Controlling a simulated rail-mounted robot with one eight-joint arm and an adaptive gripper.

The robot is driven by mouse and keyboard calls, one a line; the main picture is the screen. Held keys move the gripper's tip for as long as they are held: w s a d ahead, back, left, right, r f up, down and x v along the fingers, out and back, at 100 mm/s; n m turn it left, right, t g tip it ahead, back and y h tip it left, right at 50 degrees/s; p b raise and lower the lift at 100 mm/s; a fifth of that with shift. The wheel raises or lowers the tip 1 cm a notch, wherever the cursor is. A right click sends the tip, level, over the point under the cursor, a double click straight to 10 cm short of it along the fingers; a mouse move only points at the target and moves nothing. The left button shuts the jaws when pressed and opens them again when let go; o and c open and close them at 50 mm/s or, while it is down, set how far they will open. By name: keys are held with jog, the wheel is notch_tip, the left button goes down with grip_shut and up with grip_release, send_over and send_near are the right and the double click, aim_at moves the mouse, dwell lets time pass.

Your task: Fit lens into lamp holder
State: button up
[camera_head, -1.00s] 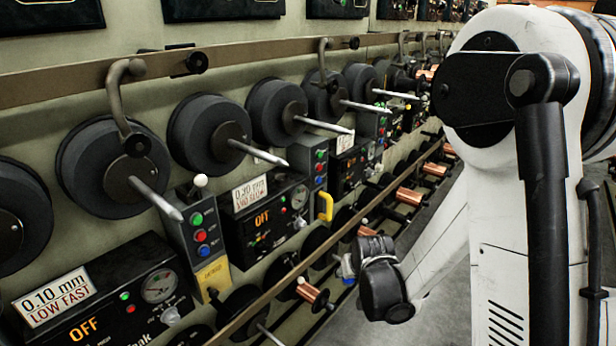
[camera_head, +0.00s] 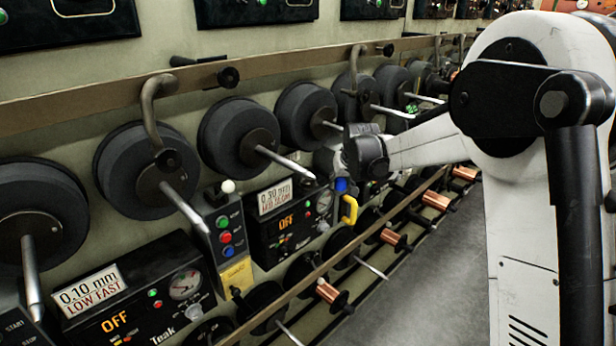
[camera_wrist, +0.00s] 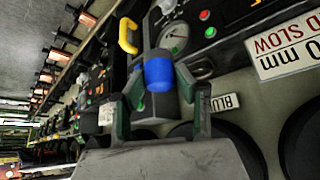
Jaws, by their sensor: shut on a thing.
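A blue lens (camera_wrist: 158,74), a small rounded cap, is between the two fingers of my gripper (camera_wrist: 157,88) in the wrist view. My gripper is shut on it. In the head view the lens (camera_head: 341,186) shows as a small blue spot below my dark wrist, in front of the wall of machines. My fingers are mostly hidden there. In the wrist view a grey control box stands behind the lens and is partly covered by it. I cannot make out the lamp holder for certain, nor whether the lens touches anything.
A yellow handle (camera_head: 349,210) is close to the lens. Black winders with long metal spindles (camera_head: 285,161) stick out from the wall. A long brown rail (camera_head: 110,92) runs above, with a lower rail and copper spools (camera_head: 328,292) below. The floor (camera_head: 430,270) is clear.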

jog(key=w+a, duration=0.3)
jog(key=w+a+p, duration=0.1)
jog(key=w+a, duration=0.2)
jog(key=a, duration=0.1)
jog(key=w+a+p, duration=0.1)
jog(key=w+a, duration=0.2)
jog(key=shift+w+a, duration=0.3)
jog(key=shift+a, duration=0.1)
jog(key=shift+f+p, duration=0.65)
jog(key=shift+f, duration=1.1)
jog(key=shift+f, duration=0.2)
jog(key=o, duration=1)
jog(key=shift+r, duration=0.1)
jog(key=shift+r, duration=0.1)
